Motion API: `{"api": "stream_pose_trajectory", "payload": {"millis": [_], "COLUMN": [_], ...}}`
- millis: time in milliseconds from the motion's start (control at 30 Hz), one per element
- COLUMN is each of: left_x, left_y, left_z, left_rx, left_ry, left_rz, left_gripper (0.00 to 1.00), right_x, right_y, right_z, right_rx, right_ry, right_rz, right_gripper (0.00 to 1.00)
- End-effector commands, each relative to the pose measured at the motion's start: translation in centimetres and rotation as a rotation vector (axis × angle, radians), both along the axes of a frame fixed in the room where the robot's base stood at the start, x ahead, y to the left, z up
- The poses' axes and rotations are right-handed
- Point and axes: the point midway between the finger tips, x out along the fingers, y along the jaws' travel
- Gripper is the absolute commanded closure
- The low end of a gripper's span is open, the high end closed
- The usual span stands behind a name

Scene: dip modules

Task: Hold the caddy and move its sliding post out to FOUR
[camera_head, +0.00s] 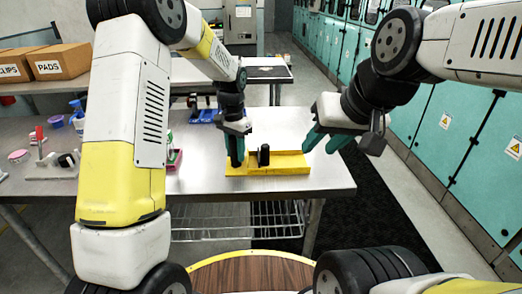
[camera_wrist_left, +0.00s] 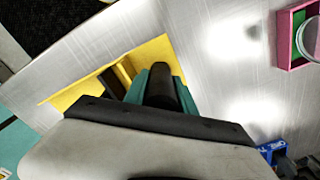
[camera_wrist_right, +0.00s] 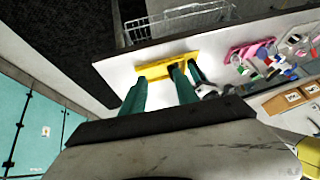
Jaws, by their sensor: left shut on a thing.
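The yellow caddy (camera_head: 283,169) lies on the steel table near its front right part; it also shows in the left wrist view (camera_wrist_left: 77,91) and the right wrist view (camera_wrist_right: 153,71). A black post (camera_head: 263,155) stands up from its middle. My left gripper (camera_head: 236,155) is at the caddy's left end, its teal fingers shut on a dark round part (camera_wrist_left: 161,84) there. My right gripper (camera_head: 327,137) is open and empty, above and right of the caddy, apart from it. No position mark such as FOUR can be read.
A pink-rimmed tray (camera_head: 174,159) and a blue holder (camera_head: 203,115) stand left of and behind the caddy. More small items and cardboard boxes (camera_head: 59,62) are further left. The table is bare right of the caddy up to its edge.

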Motion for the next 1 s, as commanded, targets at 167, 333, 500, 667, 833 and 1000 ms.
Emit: {"api": "stream_pose_trajectory", "payload": {"millis": [167, 333, 500, 667, 833, 1000], "left_x": [0.0, 0.0, 0.0, 0.0, 0.0, 0.0], "left_y": [0.0, 0.0, 0.0, 0.0, 0.0, 0.0], "left_z": [0.1, 0.1, 0.1, 0.1, 0.1, 0.1], "left_rx": [-0.001, -0.001, -0.001, -0.001, -0.001, -0.001], "left_ry": [-0.001, -0.002, -0.002, -0.002, -0.001, -0.001], "left_rz": [0.0, 0.0, 0.0, 0.0, 0.0, 0.0], "left_gripper": [1.0, 1.0, 1.0, 1.0, 1.0, 1.0], "right_x": [0.2, 2.0, 6.0, 10.4, 15.2, 19.9], "right_y": [0.0, 0.2, 0.8, 1.9, 3.4, 5.2], "right_z": [0.1, 0.8, 1.9, 2.2, 1.5, -0.2], "right_rx": [-0.003, -0.049, -0.142, -0.232, -0.314, -0.384], "right_ry": [0.003, 0.031, 0.087, 0.144, 0.204, 0.264], "right_rz": [0.006, 0.074, 0.225, 0.391, 0.569, 0.75], "right_gripper": [0.5, 0.5, 0.5, 0.5, 0.5, 0.5]}}
